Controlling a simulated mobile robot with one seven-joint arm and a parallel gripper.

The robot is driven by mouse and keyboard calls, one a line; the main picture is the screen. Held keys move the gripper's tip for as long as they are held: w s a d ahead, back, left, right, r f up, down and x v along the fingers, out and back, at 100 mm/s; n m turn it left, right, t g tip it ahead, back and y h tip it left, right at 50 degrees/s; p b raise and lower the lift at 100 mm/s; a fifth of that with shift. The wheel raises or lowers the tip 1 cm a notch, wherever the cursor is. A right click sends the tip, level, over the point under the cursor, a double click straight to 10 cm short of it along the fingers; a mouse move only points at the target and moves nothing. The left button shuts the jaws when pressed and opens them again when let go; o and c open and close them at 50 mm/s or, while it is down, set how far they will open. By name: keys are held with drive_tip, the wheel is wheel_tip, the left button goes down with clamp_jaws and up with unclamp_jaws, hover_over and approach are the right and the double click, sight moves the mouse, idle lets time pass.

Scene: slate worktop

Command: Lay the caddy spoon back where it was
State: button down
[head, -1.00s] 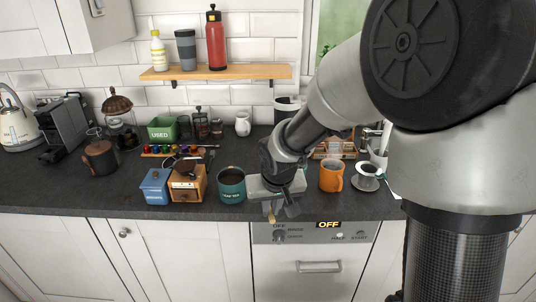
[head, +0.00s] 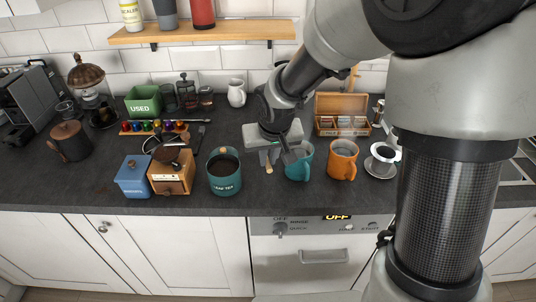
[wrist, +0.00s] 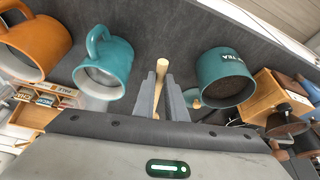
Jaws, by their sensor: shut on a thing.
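My gripper (head: 270,158) is shut on a pale wooden piece, which I take to be the caddy spoon (wrist: 160,78). In the wrist view its wooden handle stands out between the two grey fingers (wrist: 163,102). In the head view only a short wooden end (head: 268,169) shows below the gripper; the rest of the spoon is hidden. The gripper is above the worktop, between the teal leaf tea canister (head: 224,184) and a teal mug (head: 299,166). The canister has a dark interior. I cannot tell the height of the spoon above the worktop.
An orange mug (head: 342,162) and a dripper on a saucer (head: 381,165) stand to the right. A wooden tea box (head: 341,105) is open behind. A coffee grinder (head: 172,178) and blue tin (head: 133,178) stand left. Bare slate (head: 255,198) lies in front.

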drive_tip(key=shift+f+b, duration=2.05)
drive_tip(key=shift+f, duration=0.65)
drive_tip(key=c, duration=1.7)
unclamp_jaws()
drive_tip(key=shift+r, duration=0.1)
drive_tip(key=p+v, duration=0.3)
drive_tip(key=v, duration=1.4)
drive_tip(key=s+d+r+p, duration=0.3)
drive_tip(key=s+r, duration=0.1)
drive_tip(key=s, duration=0.1)
drive_tip(key=s+d+r+m+p, duration=0.1)
drive_tip(key=s+d+r+p, duration=0.2)
drive_tip(key=s+d+r, duration=0.1)
drive_tip(key=s+d+r+m+t+p, duration=0.1)
drive_tip(key=s+d+r+p, duration=0.2)
drive_tip(key=s+r, duration=0.3)
drive_tip(key=shift+s+d+h, duration=0.25)
drive_tip(key=shift+s+h, duration=0.05)
drive_tip(key=shift+s, duration=0.2)
